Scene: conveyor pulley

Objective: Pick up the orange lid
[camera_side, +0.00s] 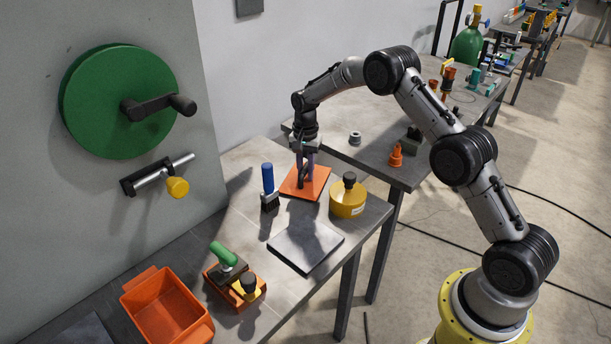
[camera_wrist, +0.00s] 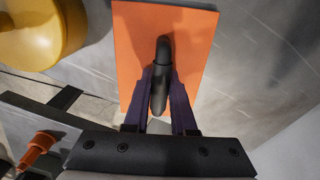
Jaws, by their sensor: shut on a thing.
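The orange lid (camera_side: 315,186) is a flat square plate on the grey table in the side view, and it fills the middle of the wrist view (camera_wrist: 190,60). A black handle (camera_wrist: 163,60) stands at its centre. My gripper (camera_side: 304,176) points down over the lid, with its purple fingers on either side of the handle. In the wrist view my gripper (camera_wrist: 160,92) is shut on the handle. I cannot tell whether the lid touches the table or is slightly above it.
A yellow round container (camera_side: 348,201) stands just right of the lid, and a blue-handled tool (camera_side: 268,185) stands to its left. A grey plate (camera_side: 305,246) lies in front. An orange bin (camera_side: 166,308) and a green-handled item (camera_side: 224,254) are at the lower left.

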